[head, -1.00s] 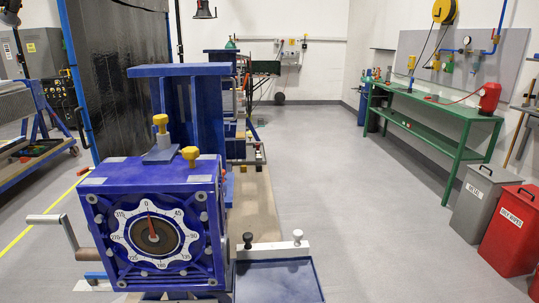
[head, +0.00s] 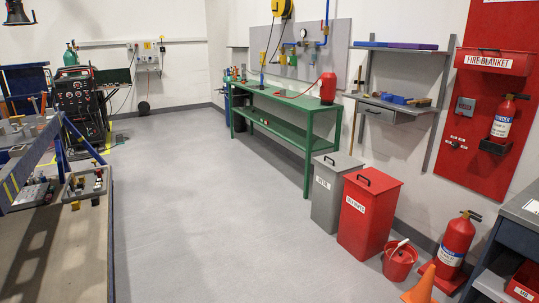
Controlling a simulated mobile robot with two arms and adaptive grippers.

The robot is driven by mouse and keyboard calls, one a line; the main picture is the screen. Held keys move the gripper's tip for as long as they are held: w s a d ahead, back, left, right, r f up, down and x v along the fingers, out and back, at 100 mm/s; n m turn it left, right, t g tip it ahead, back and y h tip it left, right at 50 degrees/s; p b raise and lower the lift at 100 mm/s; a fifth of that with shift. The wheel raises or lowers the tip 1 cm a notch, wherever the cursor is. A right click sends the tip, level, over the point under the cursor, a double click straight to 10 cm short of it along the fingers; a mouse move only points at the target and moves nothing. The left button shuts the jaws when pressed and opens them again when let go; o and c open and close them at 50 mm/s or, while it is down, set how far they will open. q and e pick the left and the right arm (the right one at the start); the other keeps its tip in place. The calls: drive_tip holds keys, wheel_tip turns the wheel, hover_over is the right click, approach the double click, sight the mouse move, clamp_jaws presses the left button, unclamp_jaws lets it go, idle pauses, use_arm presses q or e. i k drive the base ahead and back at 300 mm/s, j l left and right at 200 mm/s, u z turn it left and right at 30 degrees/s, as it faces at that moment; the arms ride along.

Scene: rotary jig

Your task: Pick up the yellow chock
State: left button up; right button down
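I cannot make out a yellow chock for certain in the head view. A small grey tray (head: 68,196) on the left holds several small parts with yellowish and reddish bits, too small to identify. Neither of my grippers is in view, so nothing shows of what they hold.
A green bench (head: 300,112) stands along the right wall. A grey bin (head: 328,195), a red bin (head: 366,218), a red bucket (head: 400,262), a fire extinguisher (head: 454,245) and an orange cone (head: 420,288) line the right side. The grey floor (head: 210,200) in the middle is clear.

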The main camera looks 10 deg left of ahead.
sight(76, 204)
drive_tip(key=i+u, duration=0.3)
drive_tip(key=i, duration=0.15)
drive_tip(key=i+l+u, duration=0.15)
drive_tip(key=i+u, duration=0.15)
drive_tip(key=i+l+u, duration=0.3)
drive_tip(key=i, duration=0.2)
drive_tip(key=i+u, duration=0.4)
drive_tip(key=i, duration=2.9)
